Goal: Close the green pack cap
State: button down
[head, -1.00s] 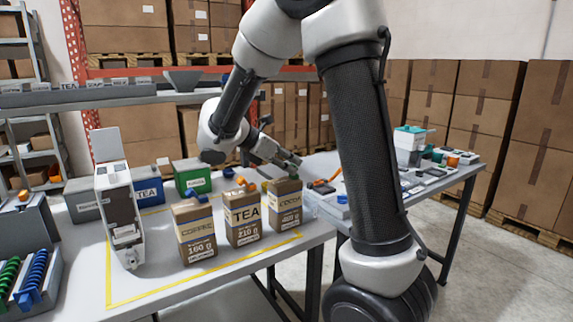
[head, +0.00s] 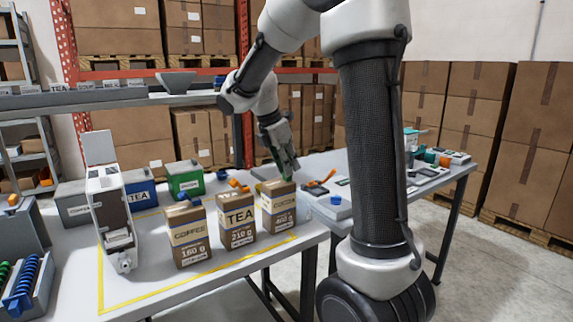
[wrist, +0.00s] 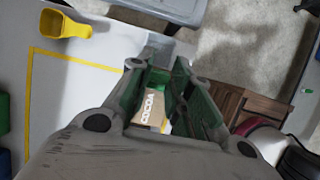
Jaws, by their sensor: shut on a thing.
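The brown cocoa pack (head: 281,213) stands upright at the right end of a row of three packs. Its label also shows between my fingers in the wrist view (wrist: 150,106). My gripper (head: 287,174) points down at the top of this pack, with its fingers close together. In the wrist view my gripper (wrist: 165,95) is shut on the green cap (wrist: 157,79), a green patch between the fingers over the pack. The fingers hide most of the cap, so I cannot tell how it sits on the pack.
The tea pack (head: 237,226) and coffee pack (head: 188,245) stand left of the cocoa pack. A white dispenser (head: 108,205) stands further left. A green box (head: 185,180) is behind. A yellow scoop (wrist: 68,24) lies on the table.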

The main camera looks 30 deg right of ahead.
dwell(0.3)
jog(key=c, duration=1.3)
grip_release()
jog(key=v, duration=1.2)
